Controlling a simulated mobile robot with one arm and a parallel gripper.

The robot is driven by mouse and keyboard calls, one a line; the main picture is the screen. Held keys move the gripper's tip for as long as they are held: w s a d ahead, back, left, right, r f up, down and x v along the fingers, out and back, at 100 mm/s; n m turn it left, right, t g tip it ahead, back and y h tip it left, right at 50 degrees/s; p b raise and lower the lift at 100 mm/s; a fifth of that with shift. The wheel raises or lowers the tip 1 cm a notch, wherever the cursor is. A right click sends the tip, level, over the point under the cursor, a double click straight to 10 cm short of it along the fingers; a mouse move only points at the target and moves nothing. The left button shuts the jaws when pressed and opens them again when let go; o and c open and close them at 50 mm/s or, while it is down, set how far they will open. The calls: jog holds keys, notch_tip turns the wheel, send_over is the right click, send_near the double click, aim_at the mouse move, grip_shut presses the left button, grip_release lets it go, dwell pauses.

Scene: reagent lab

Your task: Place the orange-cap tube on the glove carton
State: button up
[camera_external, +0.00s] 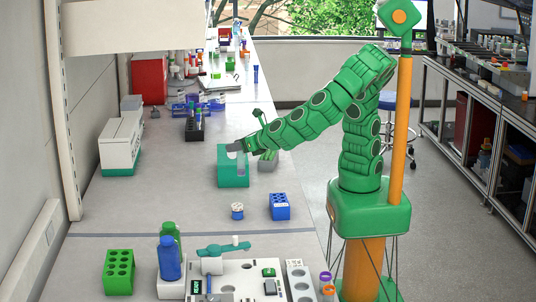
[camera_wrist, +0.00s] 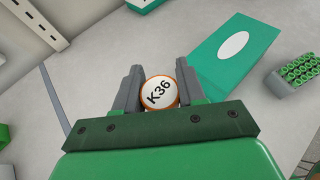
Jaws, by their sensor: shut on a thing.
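The orange-cap tube (camera_wrist: 159,92) is held between the two fingers of my gripper (camera_wrist: 160,90) in the wrist view. Its round white top reads K36 and has an orange rim; the cap hides its body there. In the external view my gripper (camera_external: 238,147) is shut at the glove carton, with the pale tube (camera_external: 241,168) hanging upright below it, in front of the carton's face. The glove carton (camera_external: 228,181) is a teal box on the bench. In the wrist view the carton (camera_wrist: 205,62), with a white oval, lies right of the fingers. I cannot tell whether tube and carton touch.
A grey rack with green tubes (camera_wrist: 291,84) stands right of the carton. A blue rack (camera_external: 280,207) and a small blue-and-white jar (camera_external: 237,211) stand nearer the camera. A dark tube rack (camera_external: 194,131) is behind left.

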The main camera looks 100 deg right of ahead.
jog(key=w+d+r+m+g+h, duration=0.1)
jog(key=d+r+m+g+h, duration=0.15)
jog(key=d, duration=0.85)
jog(key=w+d+r+m+g+h, duration=0.1)
jog(key=d+r+m+g+h, duration=0.2)
jog(key=d, duration=0.8)
notch_tip(320, 180, down, 6)
jog(key=y, duration=0.1)
jog(key=shift+d, duration=0.15)
jog(key=shift+f+y, duration=0.2)
jog(key=shift+y, duration=0.05)
jog(key=o, duration=1)
jog(key=shift+m, duration=0.25)
jog(key=shift+r, duration=0.1)
jog(key=v, duration=1.2)
